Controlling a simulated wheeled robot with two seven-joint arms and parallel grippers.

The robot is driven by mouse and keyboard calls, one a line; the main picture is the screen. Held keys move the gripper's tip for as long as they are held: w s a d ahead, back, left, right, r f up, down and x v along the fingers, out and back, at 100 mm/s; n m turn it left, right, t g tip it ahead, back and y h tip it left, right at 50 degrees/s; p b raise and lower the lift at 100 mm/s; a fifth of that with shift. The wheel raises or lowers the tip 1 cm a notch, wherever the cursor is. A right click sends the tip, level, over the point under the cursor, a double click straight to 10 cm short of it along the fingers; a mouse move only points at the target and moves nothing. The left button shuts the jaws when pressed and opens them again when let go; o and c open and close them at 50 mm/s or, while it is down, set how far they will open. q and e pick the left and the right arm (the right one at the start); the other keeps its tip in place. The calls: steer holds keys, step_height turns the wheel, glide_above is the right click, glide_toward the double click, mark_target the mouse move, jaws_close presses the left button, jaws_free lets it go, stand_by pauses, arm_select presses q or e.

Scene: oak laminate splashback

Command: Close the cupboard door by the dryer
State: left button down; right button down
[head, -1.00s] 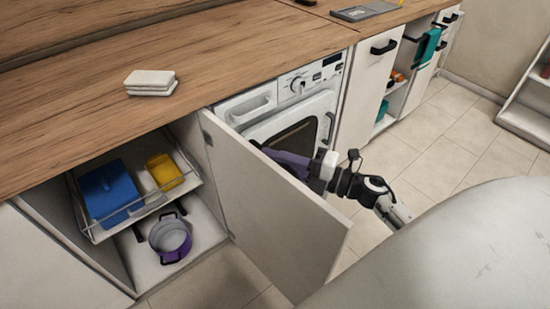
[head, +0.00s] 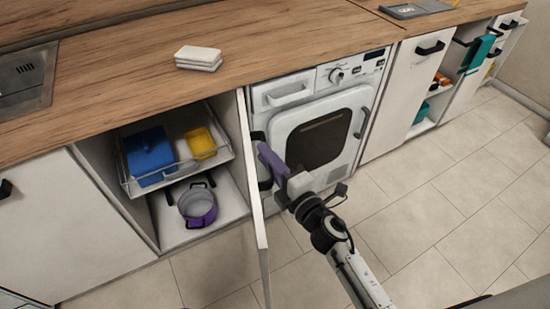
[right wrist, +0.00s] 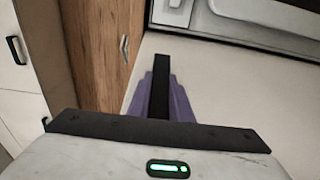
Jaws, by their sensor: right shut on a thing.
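The white cupboard door (head: 258,215) left of the dryer (head: 317,130) stands open in the head view. It is seen almost edge-on and juts out from the cabinet front. Its dark handle (head: 263,182) is on the side facing the dryer. My right gripper (head: 269,163), with purple fingers, is shut on this handle, which it partly hides. In the right wrist view a dark bar (right wrist: 160,85) shows between the purple fingers. My left gripper is not in view.
The open cupboard holds a wire pull-out tray (head: 178,172) with a blue item (head: 150,155) and a yellow item (head: 200,143), and a purple pot (head: 197,206) below. White pads (head: 198,57) lie on the wooden worktop (head: 130,85). Tiled floor (head: 440,190) to the right is clear.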

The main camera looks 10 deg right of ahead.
steer(key=c, duration=1.6)
jaws_free()
steer(key=shift+s, duration=0.1)
steer(key=v, duration=1)
steer(key=shift+s+b, duration=0.15)
steer(key=shift+b, duration=0.2)
